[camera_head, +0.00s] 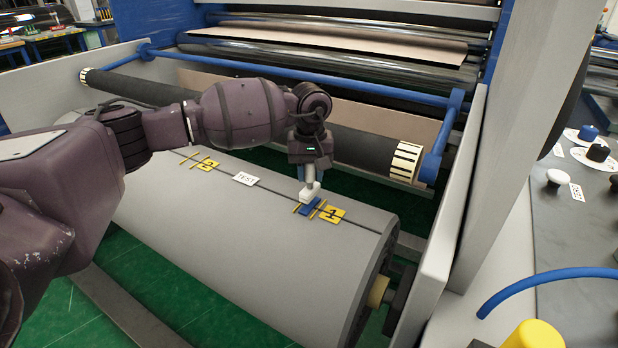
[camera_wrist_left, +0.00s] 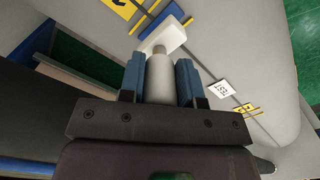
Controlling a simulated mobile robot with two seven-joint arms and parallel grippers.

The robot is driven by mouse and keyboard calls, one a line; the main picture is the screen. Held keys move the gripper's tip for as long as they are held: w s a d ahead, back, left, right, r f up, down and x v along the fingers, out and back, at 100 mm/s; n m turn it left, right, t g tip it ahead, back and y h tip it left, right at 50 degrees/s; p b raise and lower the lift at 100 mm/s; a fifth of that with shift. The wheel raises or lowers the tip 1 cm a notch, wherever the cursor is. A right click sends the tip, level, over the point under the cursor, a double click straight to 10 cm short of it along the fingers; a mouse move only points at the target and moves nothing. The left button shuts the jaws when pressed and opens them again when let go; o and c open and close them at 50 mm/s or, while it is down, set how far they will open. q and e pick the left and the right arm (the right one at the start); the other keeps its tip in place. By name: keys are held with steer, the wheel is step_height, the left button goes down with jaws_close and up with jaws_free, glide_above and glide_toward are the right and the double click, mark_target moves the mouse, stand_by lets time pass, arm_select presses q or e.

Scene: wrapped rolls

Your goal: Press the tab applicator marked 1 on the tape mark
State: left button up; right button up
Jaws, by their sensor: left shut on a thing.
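My left gripper (camera_head: 310,178) is shut on the handle of a white tab applicator (camera_head: 308,194), which points down over the big grey roll (camera_head: 230,238). In the left wrist view the applicator's handle (camera_wrist_left: 160,80) stands between the blue fingers, and its wider white head covers part of a blue patch (camera_wrist_left: 160,20). In the head view this blue patch (camera_head: 310,207) lies between yellow lines on the roll's dark seam, beside the yellow label 1 (camera_head: 333,214). The head is at the patch; I cannot tell whether it touches. My right gripper is out of view.
A white TEST label (camera_head: 244,179) and a yellow label 2 (camera_head: 206,164) lie further left along the seam. A dark roller (camera_head: 365,147) and a blue frame bar (camera_head: 300,75) run behind the roll. A control panel (camera_head: 580,235) stands at the right.

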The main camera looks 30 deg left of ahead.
arm_select(q)
steer(key=shift+r+p, duration=0.45)
steer(key=shift+r, duration=1.85)
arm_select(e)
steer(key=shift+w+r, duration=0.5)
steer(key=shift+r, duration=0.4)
